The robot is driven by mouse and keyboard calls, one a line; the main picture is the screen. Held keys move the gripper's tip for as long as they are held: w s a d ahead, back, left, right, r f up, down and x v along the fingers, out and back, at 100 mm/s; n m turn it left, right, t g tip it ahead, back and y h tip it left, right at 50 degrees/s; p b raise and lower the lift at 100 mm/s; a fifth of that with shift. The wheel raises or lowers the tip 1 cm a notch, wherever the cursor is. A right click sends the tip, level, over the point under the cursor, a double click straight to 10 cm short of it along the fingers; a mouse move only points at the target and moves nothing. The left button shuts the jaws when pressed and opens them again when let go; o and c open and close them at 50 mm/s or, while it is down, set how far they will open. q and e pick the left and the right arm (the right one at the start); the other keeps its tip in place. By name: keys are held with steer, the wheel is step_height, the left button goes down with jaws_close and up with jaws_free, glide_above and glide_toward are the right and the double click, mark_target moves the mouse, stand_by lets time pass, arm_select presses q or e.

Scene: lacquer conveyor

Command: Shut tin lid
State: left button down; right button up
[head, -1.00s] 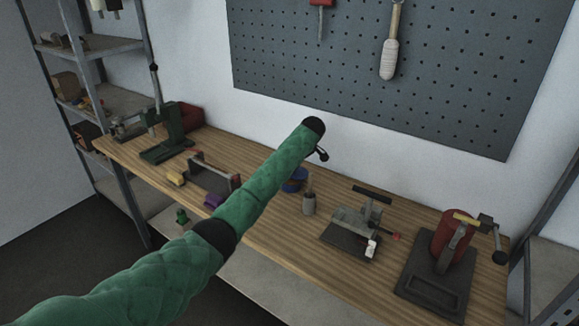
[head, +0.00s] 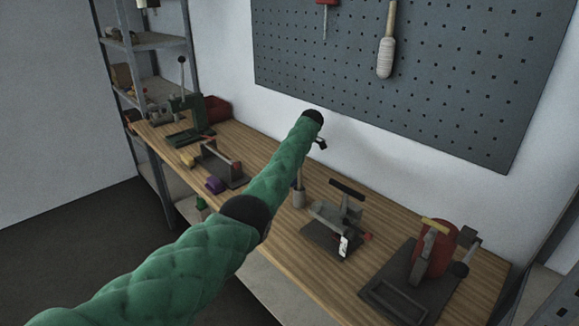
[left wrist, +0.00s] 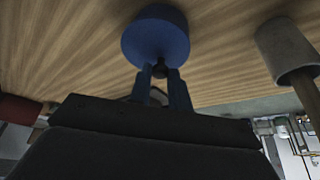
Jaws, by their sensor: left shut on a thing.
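A round blue tin lid (left wrist: 155,30) with a small dark knob (left wrist: 160,68) shows in the left wrist view, over the wooden bench top. My left gripper (left wrist: 159,76) has its two blue-grey fingers shut on the knob. In the head view my left gripper (head: 320,144) is a small dark shape at the end of the green sleeved arm, and the arm hides most of the blue tin behind it. I cannot tell whether the lid touches the tin's body all round. My right gripper is not in view.
A grey clamp device (head: 340,215) and a red device on a dark base (head: 430,252) stand to the right. A green press (head: 185,118) stands at the far left of the bench.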

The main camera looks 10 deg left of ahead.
arm_select(q)
steer(key=shift+s+r+n, duration=0.1)
steer(key=shift+s+n, duration=0.1)
steer(key=shift+n, duration=0.4)
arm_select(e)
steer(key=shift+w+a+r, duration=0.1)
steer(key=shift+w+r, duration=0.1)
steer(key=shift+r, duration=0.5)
arm_select(q)
steer(key=shift+g, duration=0.3)
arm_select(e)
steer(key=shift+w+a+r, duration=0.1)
arm_select(q)
steer(key=c, duration=1.3)
jaws_free()
steer(key=shift+s, duration=0.1)
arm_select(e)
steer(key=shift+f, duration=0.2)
arm_select(q)
steer(key=shift+d+r+b, duration=0.1)
steer(key=shift+b, duration=0.2)
steer(key=b+v, duration=0.2)
steer(key=v, duration=0.5)
steer(key=shift+r, duration=0.2)
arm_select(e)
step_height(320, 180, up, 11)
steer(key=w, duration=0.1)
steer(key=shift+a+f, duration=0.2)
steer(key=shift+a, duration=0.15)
